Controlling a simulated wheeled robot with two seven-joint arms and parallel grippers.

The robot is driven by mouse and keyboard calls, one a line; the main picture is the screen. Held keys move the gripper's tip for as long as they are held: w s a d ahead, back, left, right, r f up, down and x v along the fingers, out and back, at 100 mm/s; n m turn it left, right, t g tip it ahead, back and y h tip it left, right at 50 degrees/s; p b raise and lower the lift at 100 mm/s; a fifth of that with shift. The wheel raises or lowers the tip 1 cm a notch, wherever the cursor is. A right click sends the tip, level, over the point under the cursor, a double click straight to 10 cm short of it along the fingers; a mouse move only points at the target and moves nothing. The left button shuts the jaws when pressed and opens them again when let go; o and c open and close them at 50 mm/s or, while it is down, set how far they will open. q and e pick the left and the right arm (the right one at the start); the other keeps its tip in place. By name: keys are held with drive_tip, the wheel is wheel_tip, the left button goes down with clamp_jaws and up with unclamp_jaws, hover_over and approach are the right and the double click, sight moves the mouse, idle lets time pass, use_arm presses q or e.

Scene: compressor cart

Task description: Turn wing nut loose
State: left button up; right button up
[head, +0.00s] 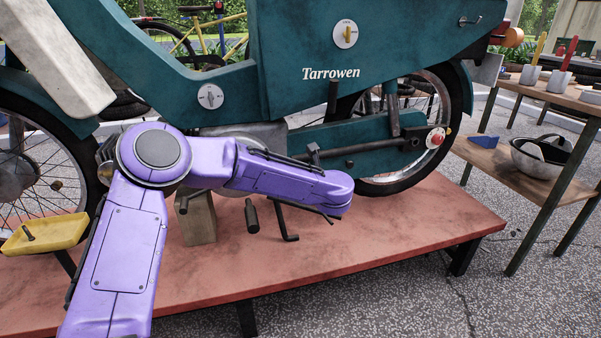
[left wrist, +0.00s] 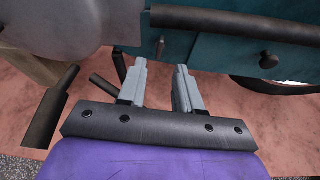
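I cannot make out the wing nut for certain. In the head view a dark rod (head: 362,147) runs along the teal lower frame of the motorbike (head: 380,128) toward a red-and-white round piece (head: 435,138) at the rear wheel hub. The left wrist view shows a dark bar (left wrist: 235,24) and a small dark round end (left wrist: 268,60) on the teal part. My left gripper (left wrist: 161,66) is open, with an empty gap between its grey fingers, just below this bar. In the head view my purple left forearm hides it. My right gripper is not in view.
The motorbike stands on a red platform (head: 400,225). Near the gripper are a dark foot peg (left wrist: 52,104) and a bent pedal (head: 287,225). A wooden block (head: 198,222) and yellow tray (head: 45,235) are at left. A wooden bench (head: 508,168) stands at right.

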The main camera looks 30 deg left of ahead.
use_arm(q)
drive_tip(key=v, duration=0.4)
drive_tip(key=shift+p, duration=0.35)
